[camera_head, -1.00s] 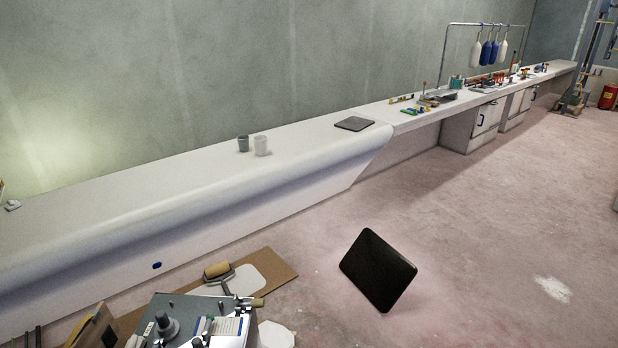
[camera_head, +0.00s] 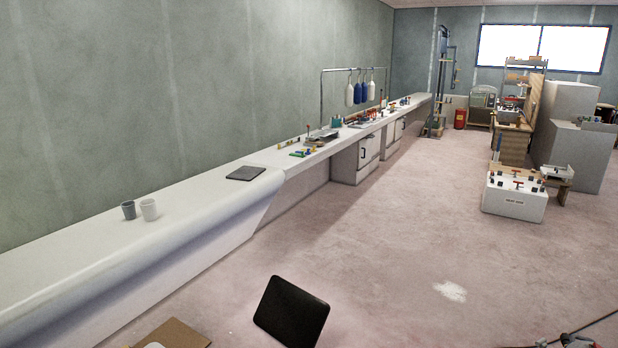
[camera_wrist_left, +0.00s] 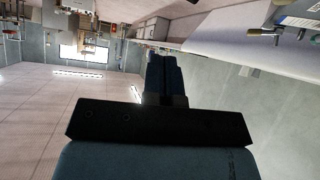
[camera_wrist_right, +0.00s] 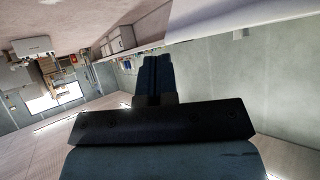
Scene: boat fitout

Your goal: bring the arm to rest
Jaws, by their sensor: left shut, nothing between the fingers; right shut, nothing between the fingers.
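My left gripper (camera_wrist_left: 163,75) shows in the left wrist view, its dark blue fingers together with nothing between them. My right gripper (camera_wrist_right: 154,75) shows in the right wrist view, also shut and empty. Both wrist views are upside down, with the floor at the top or side and the room beyond the fingers. Neither gripper touches anything. Neither gripper is clearly seen in the head view. A black tilted panel (camera_head: 291,313) stands at the bottom of the head view; I cannot tell what it belongs to.
A long white counter (camera_head: 215,208) runs along the left wall. It bears a grey cup (camera_head: 128,210), a white cup (camera_head: 149,209) and a dark flat pad (camera_head: 246,173). A white box (camera_head: 514,199) stands at right. The middle floor is clear. Brown board (camera_head: 165,334) lies at bottom left.

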